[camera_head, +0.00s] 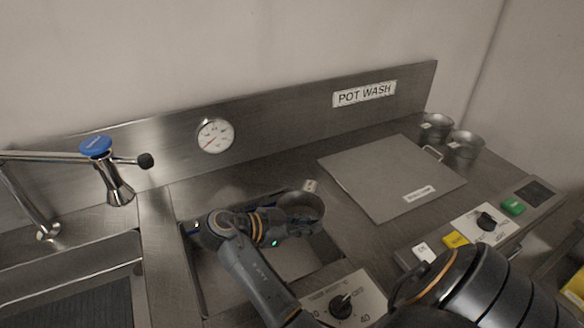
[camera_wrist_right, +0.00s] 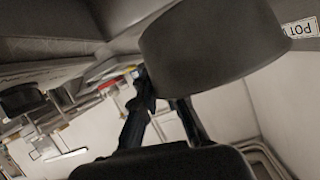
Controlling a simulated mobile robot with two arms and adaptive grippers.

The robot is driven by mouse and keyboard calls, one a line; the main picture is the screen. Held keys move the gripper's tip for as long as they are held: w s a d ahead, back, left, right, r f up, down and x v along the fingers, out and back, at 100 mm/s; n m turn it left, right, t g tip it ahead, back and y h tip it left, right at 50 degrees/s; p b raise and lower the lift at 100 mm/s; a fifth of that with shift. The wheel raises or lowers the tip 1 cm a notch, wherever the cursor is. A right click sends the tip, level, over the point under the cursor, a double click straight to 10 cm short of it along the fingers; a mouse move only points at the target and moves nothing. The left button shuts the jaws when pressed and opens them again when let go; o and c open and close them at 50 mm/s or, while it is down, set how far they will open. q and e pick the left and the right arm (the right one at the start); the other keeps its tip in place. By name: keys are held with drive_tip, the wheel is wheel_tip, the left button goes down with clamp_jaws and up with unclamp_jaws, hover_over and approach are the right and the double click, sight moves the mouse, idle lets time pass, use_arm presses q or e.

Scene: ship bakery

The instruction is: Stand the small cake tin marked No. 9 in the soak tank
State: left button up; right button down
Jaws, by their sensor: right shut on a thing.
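My right gripper (camera_head: 268,226) is shut on a small round metal cake tin (camera_head: 306,205) and holds it over the soak tank (camera_head: 195,275), a rectangular sunken basin at the centre front. A small pale tag shows at the tin's far rim; its marking is too small to read. In the wrist view the grey tin (camera_wrist_right: 215,45) sits at the tips of the dark fingers (camera_wrist_right: 163,98), its curved side filling the upper middle. The gripper and arm hide part of the tank. My left gripper is not in view.
Two more tagged tins (camera_head: 464,147) stand at the back right. A flat square metal lid (camera_head: 385,170) with a handle lies right of the tank. A dial panel (camera_head: 345,300) sits at its front. A blue-topped tap (camera_head: 118,185) and a sink (camera_head: 70,270) are on the left.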

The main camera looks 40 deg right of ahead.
drive_tip(key=w+f, duration=0.1)
drive_tip(key=w+a+f, duration=0.1)
drive_tip(key=f, duration=0.1)
drive_tip(key=w+f, duration=0.1)
drive_tip(key=shift+w+a+f, duration=0.15)
drive_tip(key=shift+a+f, duration=0.1)
drive_tip(key=shift+f, duration=2.25)
drive_tip(key=c, duration=1.4)
unclamp_jaws()
drive_tip(key=shift+r, duration=0.1)
